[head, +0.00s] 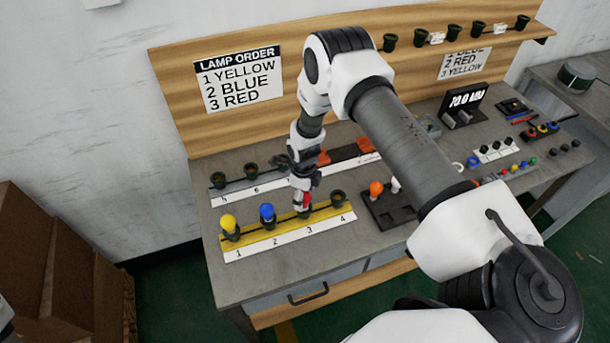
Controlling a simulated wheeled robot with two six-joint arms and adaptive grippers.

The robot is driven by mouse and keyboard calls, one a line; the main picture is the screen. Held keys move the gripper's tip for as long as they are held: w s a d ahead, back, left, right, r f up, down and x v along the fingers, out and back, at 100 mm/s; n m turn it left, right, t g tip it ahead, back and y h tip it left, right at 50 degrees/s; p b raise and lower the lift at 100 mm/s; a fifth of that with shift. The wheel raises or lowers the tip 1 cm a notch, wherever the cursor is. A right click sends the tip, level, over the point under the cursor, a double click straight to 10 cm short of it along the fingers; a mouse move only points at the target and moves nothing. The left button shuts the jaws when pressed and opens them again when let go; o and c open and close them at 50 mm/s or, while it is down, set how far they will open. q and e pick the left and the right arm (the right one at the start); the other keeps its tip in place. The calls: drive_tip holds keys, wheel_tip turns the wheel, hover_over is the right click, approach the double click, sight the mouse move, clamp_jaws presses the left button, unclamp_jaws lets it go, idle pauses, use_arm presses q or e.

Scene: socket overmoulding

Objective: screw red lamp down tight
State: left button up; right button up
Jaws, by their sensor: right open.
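The red lamp (305,201) stands in the third socket of the yellow strip, above the number 3. My right gripper (303,187) is right over it, pointing down, with its jaws open around or just above the lamp; the small view does not show whether they touch. The lamp's base and socket are partly hidden. A yellow lamp (229,222) sits in socket 1 and a blue lamp (267,212) in socket 2. Socket 4 (338,198) is empty. My left gripper is not in view.
A dark tray (388,213) with an orange and a white lamp stands right of the strip. Empty black sockets (250,170) are behind it. The lamp order sign (239,78) hangs on the wooden back panel. The bench front is clear.

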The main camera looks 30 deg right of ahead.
drive_tip(key=n+b, duration=0.1)
drive_tip(key=n, duration=0.5)
drive_tip(key=shift+f+n+b, duration=0.15)
drive_tip(key=shift+n+b, duration=0.25)
drive_tip(key=shift+n, duration=1.1)
drive_tip(key=n+b, duration=0.1)
drive_tip(key=n, duration=0.2)
drive_tip(key=shift+b, duration=0.3)
drive_tip(key=shift+n, duration=0.5)
drive_tip(key=shift+r, duration=0.2)
drive_tip(key=shift+r+p, duration=0.1)
drive_tip(key=shift+p, duration=0.2)
